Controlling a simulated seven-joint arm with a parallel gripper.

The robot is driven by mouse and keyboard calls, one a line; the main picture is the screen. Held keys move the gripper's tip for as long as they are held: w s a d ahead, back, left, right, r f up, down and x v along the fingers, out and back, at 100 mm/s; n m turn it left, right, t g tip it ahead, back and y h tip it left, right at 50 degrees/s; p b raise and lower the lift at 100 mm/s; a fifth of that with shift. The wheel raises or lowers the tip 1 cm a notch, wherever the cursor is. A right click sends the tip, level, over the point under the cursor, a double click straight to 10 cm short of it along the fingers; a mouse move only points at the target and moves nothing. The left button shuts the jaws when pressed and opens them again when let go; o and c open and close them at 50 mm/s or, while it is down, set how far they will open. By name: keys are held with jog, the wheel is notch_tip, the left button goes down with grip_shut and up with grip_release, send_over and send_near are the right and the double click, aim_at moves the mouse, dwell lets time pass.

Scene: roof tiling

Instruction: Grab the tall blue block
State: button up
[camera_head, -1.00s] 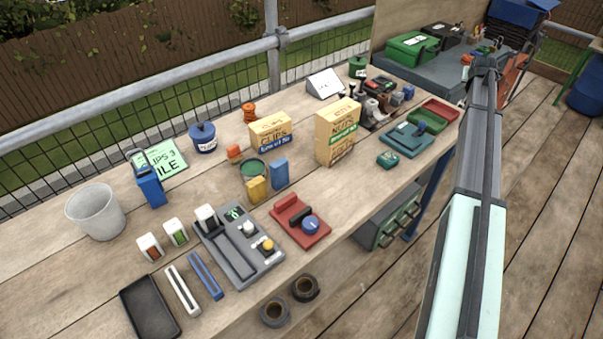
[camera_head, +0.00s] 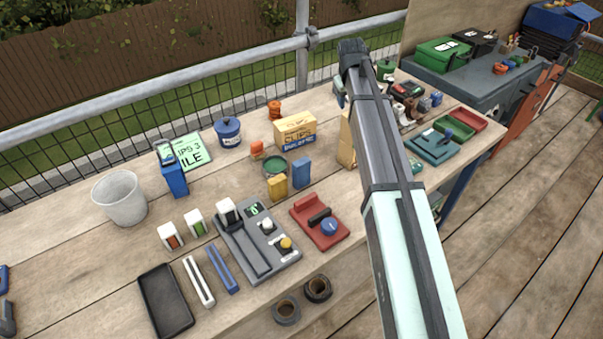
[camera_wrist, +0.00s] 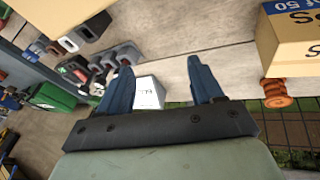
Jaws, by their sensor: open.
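Another upright blue piece (camera_head: 174,178) with a darker top stands farther left, near the white bucket. My gripper (camera_wrist: 160,82) is open and empty in the wrist view, its two blue-grey fingers apart. Neither blue piece can be made out in the wrist view. In the head view my arm reaches up over the bench, to the right of the tall blue block, and mostly hides the gripper.
A clips carton (camera_head: 295,132) stands behind the tall blue block. A larger carton (camera_head: 346,142) stands right of it, partly behind my arm. Bare bench shows left of the green tin.

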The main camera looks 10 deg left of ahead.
jog(key=s+a+n, duration=0.1)
jog(key=s+a, duration=0.6)
notch_tip(320, 180, up, 4)
jog(key=n+g+y, duration=0.1)
jog(key=n+g, duration=0.1)
jog(key=g, duration=0.2)
send_over(302, 172)
jog(key=w, duration=0.1)
jog(key=shift+w+a, duration=0.1)
jog(key=shift+w, duration=0.1)
jog(key=shift+s+f, duration=0.1)
jog(key=shift+f, duration=0.4)
jog(key=shift+a+f, duration=0.1)
jog(key=shift+f, duration=6.2)
jog(key=c, duration=0.7)
